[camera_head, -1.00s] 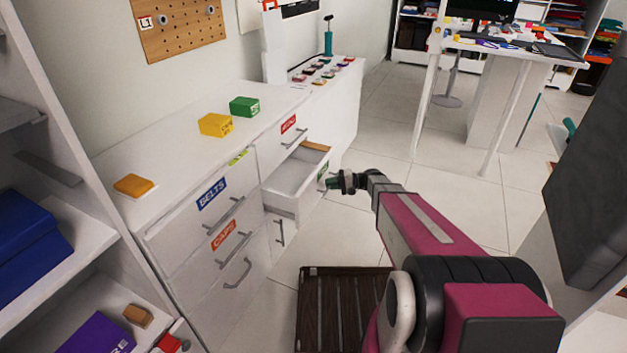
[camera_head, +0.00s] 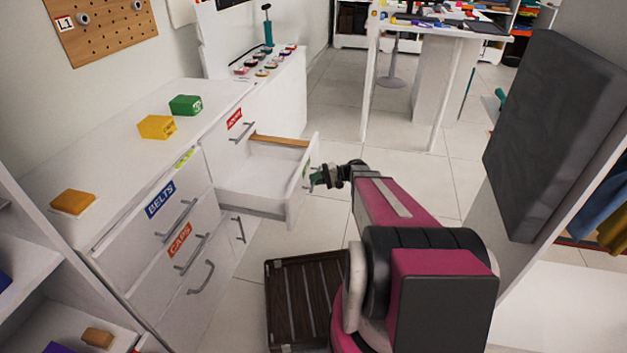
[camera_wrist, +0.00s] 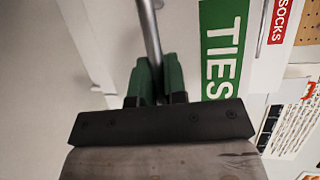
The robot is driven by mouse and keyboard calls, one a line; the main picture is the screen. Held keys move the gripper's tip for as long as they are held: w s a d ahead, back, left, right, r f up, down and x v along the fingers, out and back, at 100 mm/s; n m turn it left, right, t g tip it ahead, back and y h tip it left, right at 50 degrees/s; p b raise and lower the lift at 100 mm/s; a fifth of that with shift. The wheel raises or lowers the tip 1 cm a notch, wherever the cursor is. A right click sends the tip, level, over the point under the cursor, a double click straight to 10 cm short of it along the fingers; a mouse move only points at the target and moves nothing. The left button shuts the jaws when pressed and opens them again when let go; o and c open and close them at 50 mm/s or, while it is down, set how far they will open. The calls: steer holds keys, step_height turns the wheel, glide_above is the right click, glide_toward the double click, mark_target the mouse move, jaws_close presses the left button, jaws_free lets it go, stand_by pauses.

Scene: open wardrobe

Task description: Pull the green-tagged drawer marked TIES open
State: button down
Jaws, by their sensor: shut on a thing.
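The TIES drawer (camera_head: 255,190) stands pulled out of the white dresser in the head view, its inside showing and looking empty. Its front carries a green tag reading TIES (camera_wrist: 222,48), seen close in the wrist view. A grey bar handle (camera_wrist: 150,35) on that front runs between the green fingers of my gripper (camera_wrist: 154,82). My gripper is shut on the handle. In the head view my gripper (camera_head: 318,178) is at the outer face of the drawer front, and the handle there is mostly hidden.
The drawers marked BELTS (camera_head: 160,200) and CAPS (camera_head: 180,240) are shut. The red-tagged drawer (camera_head: 234,120) above is shut. A dark slatted rack (camera_head: 303,295) lies on the floor below my arm. Open floor lies beyond my gripper.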

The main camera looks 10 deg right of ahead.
steer(key=c, duration=1.2)
jaws_free()
steer(key=d, duration=0.3)
steer(key=d+r, duration=0.1)
steer(key=d, duration=0.3)
steer(key=d+r, duration=0.1)
steer(key=d, duration=0.2)
steer(key=shift+d, duration=0.35)
steer(key=shift+a, duration=0.1)
steer(key=s+a+r+h, duration=0.1)
steer(key=s+a+h, duration=0.2)
steer(key=s+h, duration=0.2)
steer(key=s+a+r+h, duration=0.2)
steer(key=s+a+h, duration=0.1)
steer(key=s+h, duration=0.2)
steer(key=s+a+r+n+h, duration=0.1)
steer(key=s+a+h, duration=0.1)
steer(key=s+h, duration=0.4)
steer(key=shift+s+a+r, duration=0.1)
steer(key=shift+a+r, duration=0.05)
steer(key=shift+a, duration=0.25)
